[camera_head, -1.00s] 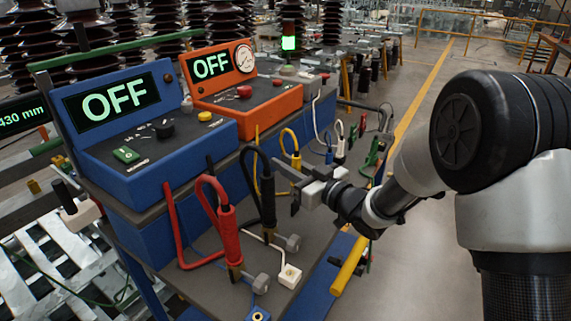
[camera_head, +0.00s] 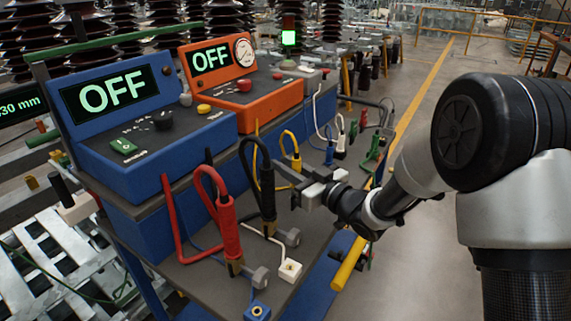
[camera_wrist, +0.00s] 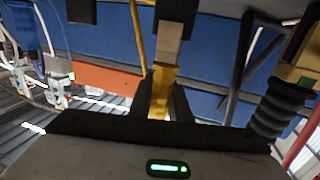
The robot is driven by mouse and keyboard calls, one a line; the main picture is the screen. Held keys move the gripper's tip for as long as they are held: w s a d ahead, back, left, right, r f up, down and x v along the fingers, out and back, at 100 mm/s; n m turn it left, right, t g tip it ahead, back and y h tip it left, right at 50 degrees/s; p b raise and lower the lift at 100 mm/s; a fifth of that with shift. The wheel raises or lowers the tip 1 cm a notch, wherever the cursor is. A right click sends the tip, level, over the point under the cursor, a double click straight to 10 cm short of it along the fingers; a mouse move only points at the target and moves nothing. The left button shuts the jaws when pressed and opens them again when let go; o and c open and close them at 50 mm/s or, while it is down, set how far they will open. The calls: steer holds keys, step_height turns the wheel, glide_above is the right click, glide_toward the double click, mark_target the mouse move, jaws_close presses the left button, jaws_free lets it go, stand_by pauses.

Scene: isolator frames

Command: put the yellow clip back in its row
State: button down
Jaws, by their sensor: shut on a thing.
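My gripper (camera_head: 308,189) is over the bench shelf (camera_head: 195,278), to the right of the black clip. In the wrist view its dark fingers (camera_wrist: 164,100) are shut on the yellow clip (camera_wrist: 162,82), with a grey part of it beyond the fingertips. In the head view the yellow clip (camera_head: 296,163) shows behind the gripper, with its yellow lead looped above it. The gripper hides its lower part, and I cannot tell whether it touches the shelf. The row holds a red clip (camera_head: 228,228), a black clip (camera_head: 267,195), a blue clip (camera_head: 329,153) and a white clip (camera_head: 340,143).
A blue box (camera_head: 150,150) and an orange box (camera_head: 255,105), both reading OFF, stand behind the row. Green clips (camera_head: 374,150) stand at the far end. The aisle floor is clear.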

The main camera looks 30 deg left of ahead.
steer(key=shift+f, duration=0.5)
steer(key=c, duration=1.6)
jaws_free()
steer(key=shift+o, duration=0.2)
steer(key=p+v, duration=0.2)
steer(key=v, duration=1.5)
steer(key=shift+d, duration=0.2)
steer(key=shift+r, duration=0.1)
